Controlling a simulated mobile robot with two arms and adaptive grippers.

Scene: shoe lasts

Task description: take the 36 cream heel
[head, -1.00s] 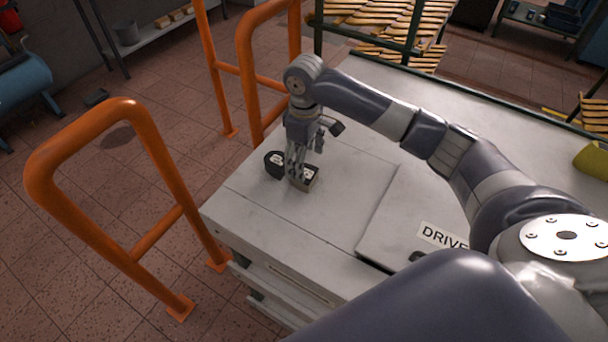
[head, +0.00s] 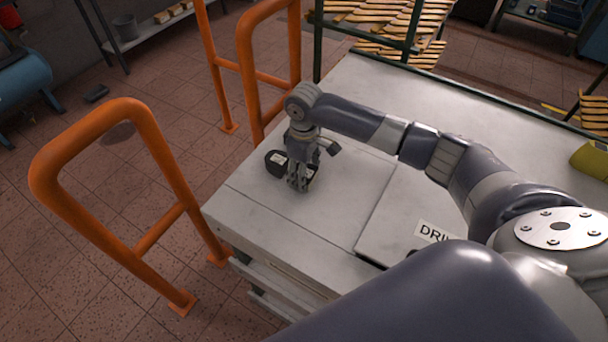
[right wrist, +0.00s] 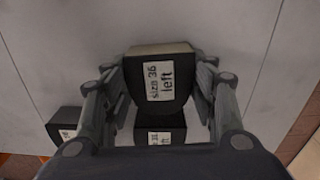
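A heel block (right wrist: 160,82) with a dark face, a pale tan edge and a white label reading "size 36 left" lies between my right gripper's fingers in the right wrist view. My right gripper (right wrist: 165,75) has its fingers apart, one on each side of that block; whether they touch it I cannot tell. In the head view my right gripper (head: 298,186) points down at the table, largely hiding the block. A second dark labelled block (right wrist: 160,128) shows just below the first in the wrist view, its label partly hidden. My left gripper is not in view.
Another dark block (head: 277,162) stands to the left of my right gripper; it also shows in the wrist view (right wrist: 64,123). A raised panel labelled "DRI..." (head: 400,215) is to the right on the white table (head: 250,205). Orange rails (head: 150,130) stand left of the table.

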